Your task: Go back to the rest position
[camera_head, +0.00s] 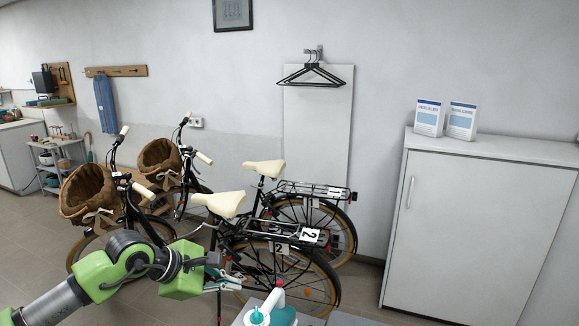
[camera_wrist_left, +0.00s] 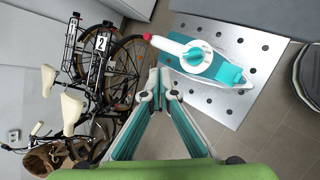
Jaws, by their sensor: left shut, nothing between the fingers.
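My left arm comes in from the lower left in the head view, with green and dark joints. My left gripper (camera_head: 232,283) is low in the middle of that view, in front of the bicycles. In the left wrist view the teal and grey fingers of my left gripper (camera_wrist_left: 160,82) come together at their tips, shut with nothing between them. The fingertips show just beside a white and teal appliance with a red tip (camera_wrist_left: 205,62); I cannot tell the exact gap. My right gripper is in neither view.
The appliance lies on a perforated metal board (camera_wrist_left: 245,100), at the bottom edge of the head view. Two bicycles (camera_head: 222,205) with wicker baskets stand by the wall. A white cabinet (camera_head: 470,230) stands at the right. Tiled floor (camera_head: 355,280) shows between bicycles and cabinet.

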